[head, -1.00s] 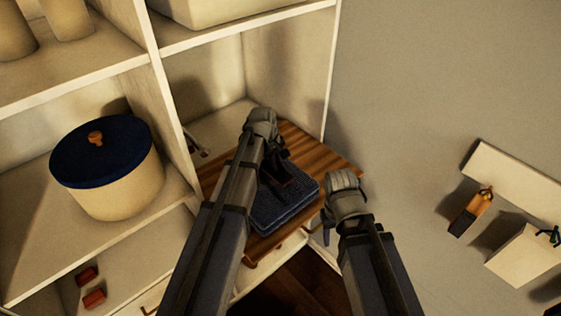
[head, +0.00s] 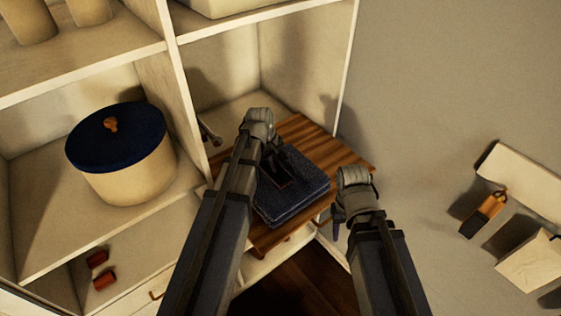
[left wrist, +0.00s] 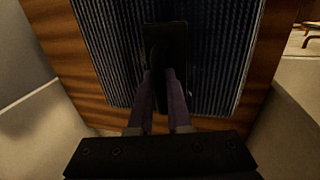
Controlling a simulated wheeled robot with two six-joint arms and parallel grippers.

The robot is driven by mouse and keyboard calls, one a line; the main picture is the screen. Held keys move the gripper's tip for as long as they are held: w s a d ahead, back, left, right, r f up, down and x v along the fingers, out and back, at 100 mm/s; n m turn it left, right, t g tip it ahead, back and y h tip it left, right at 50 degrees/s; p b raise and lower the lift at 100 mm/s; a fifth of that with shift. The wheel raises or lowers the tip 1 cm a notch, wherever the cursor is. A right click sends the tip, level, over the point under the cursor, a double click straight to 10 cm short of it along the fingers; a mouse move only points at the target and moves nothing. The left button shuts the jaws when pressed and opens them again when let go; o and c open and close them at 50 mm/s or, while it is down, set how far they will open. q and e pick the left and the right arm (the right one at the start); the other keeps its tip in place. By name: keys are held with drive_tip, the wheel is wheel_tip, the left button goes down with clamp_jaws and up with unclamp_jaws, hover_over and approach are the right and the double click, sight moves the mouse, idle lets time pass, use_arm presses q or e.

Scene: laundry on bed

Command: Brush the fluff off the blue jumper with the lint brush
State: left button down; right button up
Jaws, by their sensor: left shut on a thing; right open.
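The blue jumper (head: 312,178) lies folded on a striped wooden board in the shelf unit. Its ribbed knit also shows in the left wrist view (left wrist: 220,60). My left gripper (head: 272,160) is shut on the dark lint brush (head: 283,176) above the jumper. In the left wrist view the brush (left wrist: 166,45) is a dark block between the fingers, over the middle of the jumper; I cannot tell whether it touches the knit. I can make out no fluff. My right gripper (head: 338,225) is open and empty, right of the board's front edge.
The wooden board (head: 335,150) has bare margins around the jumper. A shelf upright (head: 180,110) stands to its left, with a cream pot with a blue lid (head: 125,165) beyond it. An orange-and-black item (head: 483,214) is far right, near pale boxes.

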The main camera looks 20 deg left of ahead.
use_arm(q)
drive_tip(key=shift+s+a, duration=0.15)
drive_tip(key=shift+s, duration=0.1)
drive_tip(key=shift+s+a, duration=0.6)
drive_tip(key=shift+s, duration=0.2)
drive_tip(key=shift+s+a, duration=0.55)
drive_tip(key=shift+s, duration=0.2)
drive_tip(key=shift+f, duration=0.1)
drive_tip(key=shift+d, duration=0.1)
drive_tip(key=shift+w+d, duration=0.35)
drive_tip(key=shift+w, duration=0.3)
drive_tip(key=shift+w+d, duration=0.75)
drive_tip(key=shift+w, duration=0.35)
drive_tip(key=shift+w+d, duration=0.1)
drive_tip(key=shift+w+d, duration=1.1)
drive_tip(key=shift+w, duration=0.3)
